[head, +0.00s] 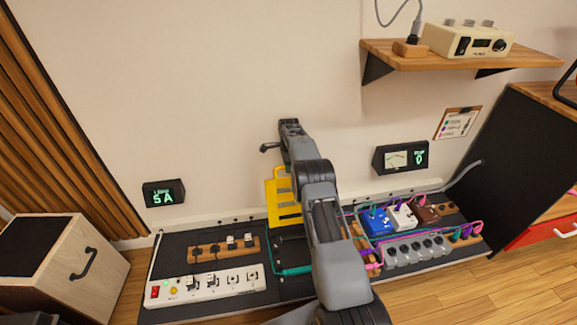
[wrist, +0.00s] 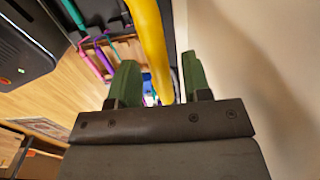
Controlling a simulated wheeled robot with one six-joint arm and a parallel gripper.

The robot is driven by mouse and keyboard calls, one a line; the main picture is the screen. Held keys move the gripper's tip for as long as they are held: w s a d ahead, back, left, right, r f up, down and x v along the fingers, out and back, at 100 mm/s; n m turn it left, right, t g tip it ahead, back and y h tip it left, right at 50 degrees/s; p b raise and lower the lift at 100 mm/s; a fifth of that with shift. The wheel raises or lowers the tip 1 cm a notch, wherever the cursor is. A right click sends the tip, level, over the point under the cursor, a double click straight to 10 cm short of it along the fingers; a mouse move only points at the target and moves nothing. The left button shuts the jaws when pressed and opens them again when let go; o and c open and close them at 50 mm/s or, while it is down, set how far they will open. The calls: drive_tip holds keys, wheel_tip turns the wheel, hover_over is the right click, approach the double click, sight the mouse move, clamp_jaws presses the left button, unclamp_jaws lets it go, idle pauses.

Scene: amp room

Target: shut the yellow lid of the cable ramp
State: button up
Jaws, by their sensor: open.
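The yellow lid (head: 283,203) of the cable ramp stands raised, close to the wall, in the head view. It has slots, and my arm hides its right part. The dark ramp base (head: 292,250) lies in front of it, with a teal plug and cable (head: 296,271) at its front. In the wrist view, my gripper (wrist: 160,82) is open, with two green fingers spread. The yellow lid (wrist: 151,42) shows there as a bar reaching down between the fingers; I cannot tell whether they touch it. My arm mostly hides the gripper in the head view.
A white power strip (head: 205,287) and wooden socket block (head: 222,249) lie left of the ramp. Blue, white and brown pedals (head: 402,216) with cables lie to the right. The wall (head: 230,120) is close behind. A shelf (head: 455,58) juts out at upper right.

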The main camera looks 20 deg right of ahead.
clamp_jaws()
idle(0.4)
